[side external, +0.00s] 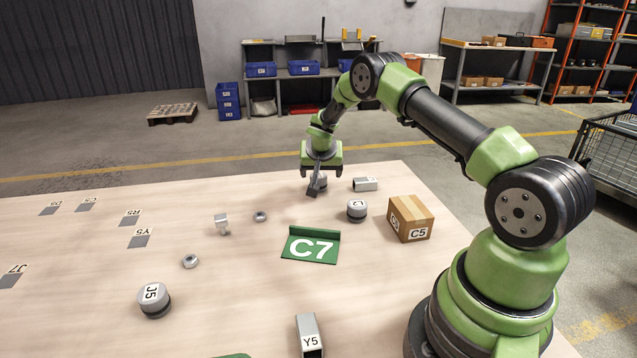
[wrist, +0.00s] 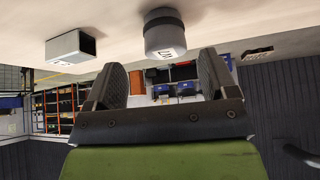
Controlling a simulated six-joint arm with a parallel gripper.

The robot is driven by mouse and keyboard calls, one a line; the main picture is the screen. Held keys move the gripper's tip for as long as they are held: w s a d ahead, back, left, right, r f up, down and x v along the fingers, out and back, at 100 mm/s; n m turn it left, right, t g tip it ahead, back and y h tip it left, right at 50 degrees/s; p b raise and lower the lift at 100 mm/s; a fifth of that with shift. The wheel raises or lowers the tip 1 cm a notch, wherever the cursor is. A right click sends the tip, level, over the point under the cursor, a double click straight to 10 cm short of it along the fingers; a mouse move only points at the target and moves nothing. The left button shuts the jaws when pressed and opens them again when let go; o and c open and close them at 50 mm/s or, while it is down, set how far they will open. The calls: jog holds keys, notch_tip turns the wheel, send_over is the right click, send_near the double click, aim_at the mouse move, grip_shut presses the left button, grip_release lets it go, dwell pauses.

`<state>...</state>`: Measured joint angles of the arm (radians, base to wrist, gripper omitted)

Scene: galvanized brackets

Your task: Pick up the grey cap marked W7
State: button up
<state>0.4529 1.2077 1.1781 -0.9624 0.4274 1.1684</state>
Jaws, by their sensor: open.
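A grey cap (wrist: 164,31) stands on the table in the wrist view, which is upside down. Its label seems to read W7 inverted. The cap is ahead of the gap between my fingers and is not gripped. In the side view a grey cap (side external: 322,182) shows behind my fingers, partly hidden by them, its label unreadable. My gripper (side external: 313,184) is low over the far part of the table. Its two fingers are spread in the wrist view (wrist: 162,64), with nothing between them.
A square tube (side external: 365,184) lies right of my gripper. Nearer are another grey cap (side external: 357,210), a cardboard box C5 (side external: 410,218) and a green C7 piece (side external: 310,246). The table's left middle is mostly clear.

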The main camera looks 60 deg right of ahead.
aim_at(319, 176)
jog(key=shift+w+a+x, duration=0.1)
jog(key=shift+x, duration=1.2)
jog(key=shift+w+a+x, duration=0.15)
jog(key=shift+x, duration=1.1)
jog(key=c, duration=1.1)
